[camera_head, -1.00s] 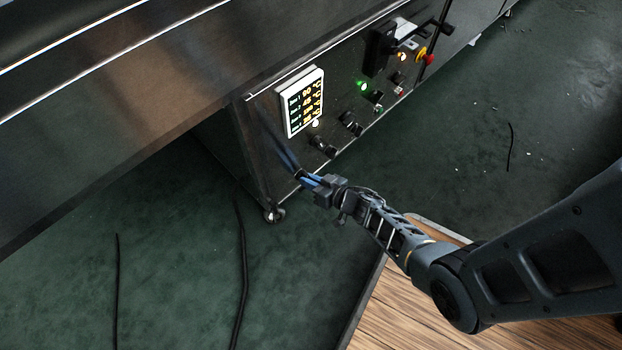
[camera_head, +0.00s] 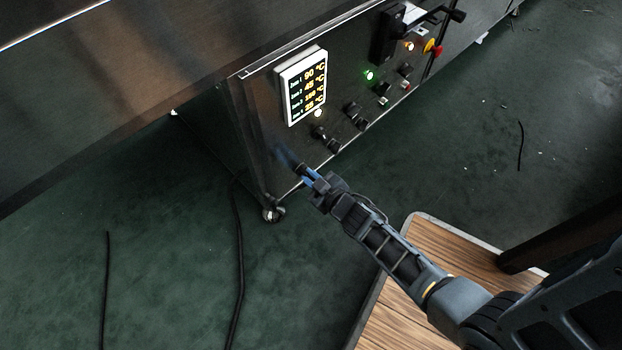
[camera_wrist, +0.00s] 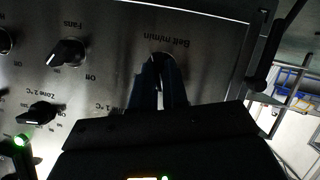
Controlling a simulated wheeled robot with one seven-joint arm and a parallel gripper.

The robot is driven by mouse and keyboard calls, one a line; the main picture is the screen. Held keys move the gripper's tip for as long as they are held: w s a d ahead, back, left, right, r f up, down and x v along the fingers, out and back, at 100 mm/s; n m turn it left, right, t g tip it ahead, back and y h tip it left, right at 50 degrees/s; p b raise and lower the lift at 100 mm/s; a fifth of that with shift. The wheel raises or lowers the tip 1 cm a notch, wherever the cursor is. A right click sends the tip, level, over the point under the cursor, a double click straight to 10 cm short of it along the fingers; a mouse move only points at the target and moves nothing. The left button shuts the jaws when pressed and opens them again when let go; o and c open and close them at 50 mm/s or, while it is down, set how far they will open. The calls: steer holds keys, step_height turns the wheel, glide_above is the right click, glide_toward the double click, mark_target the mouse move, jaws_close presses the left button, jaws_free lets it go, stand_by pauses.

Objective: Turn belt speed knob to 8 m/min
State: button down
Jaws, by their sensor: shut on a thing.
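The control panel (camera_head: 290,150) of the steel dryer carries several black knobs. In the wrist view the panel appears upside down, with the label "Belt m/min" (camera_wrist: 168,38) beside the belt speed knob (camera_wrist: 161,56). Blue fingers of my gripper (camera_wrist: 158,82) are shut on this knob and cover most of it. The knob's pointer and the scale around it are hidden, so its setting cannot be read. In the head view my gripper (camera_head: 303,173) is at the panel's lower left, with the knob not clearly visible.
The Fans knob (camera_wrist: 67,52) and the Zone 2 knob (camera_wrist: 40,112) are beside the belt knob. A lit temperature display (camera_head: 303,87) hangs above. A green lamp (camera_head: 369,75) and a red-yellow button (camera_head: 432,47) are farther right. A wooden-topped surface (camera_head: 425,270) lies below my arm.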

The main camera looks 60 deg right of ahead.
stand_by(0.3)
steer(key=c, duration=1.1)
jaws_free()
steer(key=shift+c, duration=0.2)
steer(key=p+v, duration=0.3)
steer(key=v, duration=0.4)
steer(key=shift+s+a, duration=0.15)
steer(key=shift+s, duration=0.2)
steer(key=shift+r, duration=0.1)
